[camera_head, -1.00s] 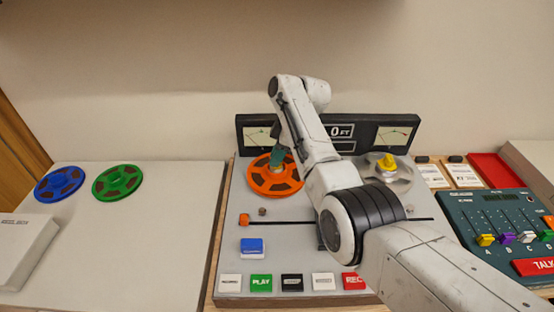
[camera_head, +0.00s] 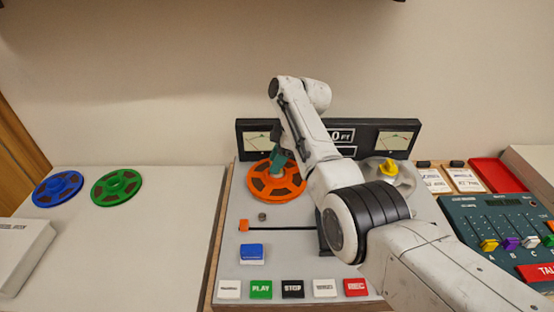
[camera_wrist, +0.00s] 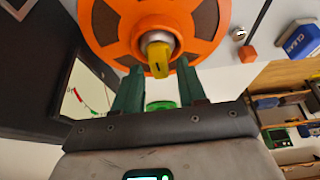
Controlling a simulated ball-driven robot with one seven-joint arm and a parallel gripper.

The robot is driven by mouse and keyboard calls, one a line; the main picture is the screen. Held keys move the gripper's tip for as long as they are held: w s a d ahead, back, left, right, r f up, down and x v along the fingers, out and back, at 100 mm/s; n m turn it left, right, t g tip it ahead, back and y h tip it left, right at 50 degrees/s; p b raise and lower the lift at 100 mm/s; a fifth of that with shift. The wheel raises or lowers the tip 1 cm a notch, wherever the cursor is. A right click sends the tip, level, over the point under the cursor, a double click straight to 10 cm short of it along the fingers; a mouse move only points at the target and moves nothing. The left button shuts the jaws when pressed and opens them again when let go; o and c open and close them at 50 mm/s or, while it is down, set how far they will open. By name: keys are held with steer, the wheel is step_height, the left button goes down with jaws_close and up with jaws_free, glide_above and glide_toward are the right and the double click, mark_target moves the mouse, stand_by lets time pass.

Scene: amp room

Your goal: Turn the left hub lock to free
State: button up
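The left hub of the tape deck carries an orange reel (camera_head: 276,181), which also fills the top of the wrist view (camera_wrist: 207,22). At its centre is the left hub lock (camera_wrist: 159,58), a yellow knob on a pale round hub. My gripper (camera_wrist: 160,85) has its two green fingers apart, one on each side below the knob, with nothing seen between them. In the head view my gripper (camera_head: 277,160) is over the reel centre and hides the left lock. The right hub lock (camera_head: 388,168) is a yellow knob on a grey hub, partly behind my arm.
A meter panel (camera_head: 256,124) stands close behind the reels. Blue (camera_head: 58,187) and green (camera_head: 117,187) reels lie on the left table. A blue block (camera_head: 251,252) and a row of buttons (camera_head: 292,289) are at the deck's front. A mixer (camera_head: 500,235) stands right.

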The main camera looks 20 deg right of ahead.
steer(key=shift+o, duration=0.2)
steer(key=v, duration=1)
steer(key=shift+r, duration=0.35)
steer(key=shift+d, duration=0.15)
